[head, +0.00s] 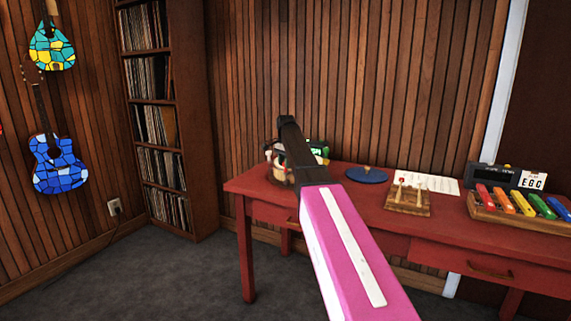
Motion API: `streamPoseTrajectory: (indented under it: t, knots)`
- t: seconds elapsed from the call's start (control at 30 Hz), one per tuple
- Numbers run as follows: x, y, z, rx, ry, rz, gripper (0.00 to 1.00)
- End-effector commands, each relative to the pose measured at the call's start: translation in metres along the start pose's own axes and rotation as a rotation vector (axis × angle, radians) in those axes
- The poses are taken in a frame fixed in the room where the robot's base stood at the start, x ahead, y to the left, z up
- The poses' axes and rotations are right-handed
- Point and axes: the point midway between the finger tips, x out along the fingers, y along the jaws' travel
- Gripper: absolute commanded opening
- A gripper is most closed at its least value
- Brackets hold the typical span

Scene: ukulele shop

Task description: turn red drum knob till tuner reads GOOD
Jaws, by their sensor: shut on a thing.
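A small drum (279,172) with a pale body stands at the left end of the red table. My gripper (279,155) is at the drum's top side, mostly hidden behind my own dark wrist, and is shut on what appears to be its red knob. The fingertips and most of the knob are too small and covered to see clearly. A dark device with a green lit display, seemingly the tuner (318,148), stands just behind and right of the drum. It is partly covered by my arm, and its reading cannot be made out.
The red table (350,203) also holds a blue disc (367,175), white sheets (428,183), a wooden block with pegs (407,202), a coloured xylophone (523,205) and a dark box (490,175) beside an "EGC" card (533,181). A record shelf (165,120) stands left; floor between is clear.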

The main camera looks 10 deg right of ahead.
Motion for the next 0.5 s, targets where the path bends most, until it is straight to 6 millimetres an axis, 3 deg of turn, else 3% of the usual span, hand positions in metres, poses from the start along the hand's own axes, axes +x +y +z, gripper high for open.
streamPoseTrajectory:
  t: [0.5]
  knots:
    - [-0.0003, 0.0000, 0.0001, -0.271, 0.000, 0.000, 0.10]
